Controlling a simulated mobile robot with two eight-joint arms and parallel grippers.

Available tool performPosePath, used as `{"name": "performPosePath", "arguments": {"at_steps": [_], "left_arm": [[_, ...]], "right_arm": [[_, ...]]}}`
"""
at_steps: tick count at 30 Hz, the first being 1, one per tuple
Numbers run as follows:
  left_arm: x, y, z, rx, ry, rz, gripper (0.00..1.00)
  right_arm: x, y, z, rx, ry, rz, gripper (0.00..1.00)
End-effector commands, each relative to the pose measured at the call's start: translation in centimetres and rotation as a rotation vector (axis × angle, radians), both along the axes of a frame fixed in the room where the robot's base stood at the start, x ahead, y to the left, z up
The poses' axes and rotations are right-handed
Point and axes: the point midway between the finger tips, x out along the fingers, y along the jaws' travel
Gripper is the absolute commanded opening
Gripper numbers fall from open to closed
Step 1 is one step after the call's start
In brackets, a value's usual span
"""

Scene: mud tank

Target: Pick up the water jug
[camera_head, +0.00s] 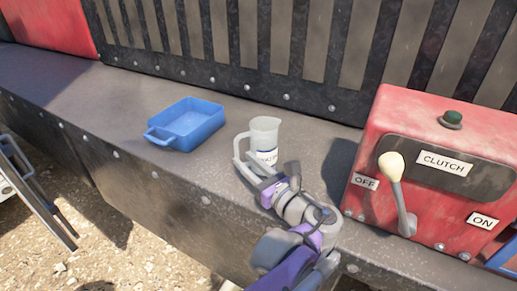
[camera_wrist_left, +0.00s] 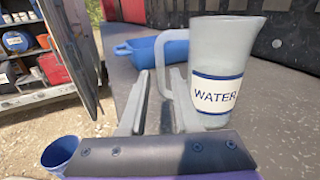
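The water jug (camera_head: 264,138) is a pale grey pitcher with a white label, standing upright on the dark metal ledge. In the left wrist view the jug (camera_wrist_left: 220,65) reads WATER, and its handle (camera_wrist_left: 165,62) faces my gripper. My left gripper (camera_head: 246,164) is at the jug's handle side, low near the ledge. In the wrist view the left gripper (camera_wrist_left: 162,82) has its two fingers apart, with the handle in line with the gap. I cannot tell whether the fingers touch the handle. My right gripper is not in view.
A blue tray (camera_head: 188,122) sits on the ledge left of the jug. A red clutch box (camera_head: 440,170) with a lever (camera_head: 398,190) stands to the right. A slatted black wall rises behind. A blue cup (camera_wrist_left: 60,153) shows at the lower left of the wrist view.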

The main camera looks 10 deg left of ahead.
Motion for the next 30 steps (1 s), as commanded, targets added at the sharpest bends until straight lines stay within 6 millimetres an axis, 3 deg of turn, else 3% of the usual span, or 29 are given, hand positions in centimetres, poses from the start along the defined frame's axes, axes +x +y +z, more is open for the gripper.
{"name": "performPosePath", "arguments": {"at_steps": [9, 18, 23, 30], "left_arm": [[3.1, 3.1, -0.3, 0.001, -0.001, 0.003, 0.31], [3.4, 3.4, -0.4, 0.000, 0.000, 0.001, 0.31], [3.4, 3.4, -0.4, 0.000, 0.000, 0.001, 0.02], [3.4, 3.4, -0.4, 0.000, 0.000, 0.000, 0.00]], "right_arm": [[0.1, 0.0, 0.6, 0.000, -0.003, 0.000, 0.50], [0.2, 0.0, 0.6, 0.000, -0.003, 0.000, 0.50], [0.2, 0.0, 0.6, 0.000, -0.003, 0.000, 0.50], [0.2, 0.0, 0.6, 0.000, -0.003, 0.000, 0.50]]}}
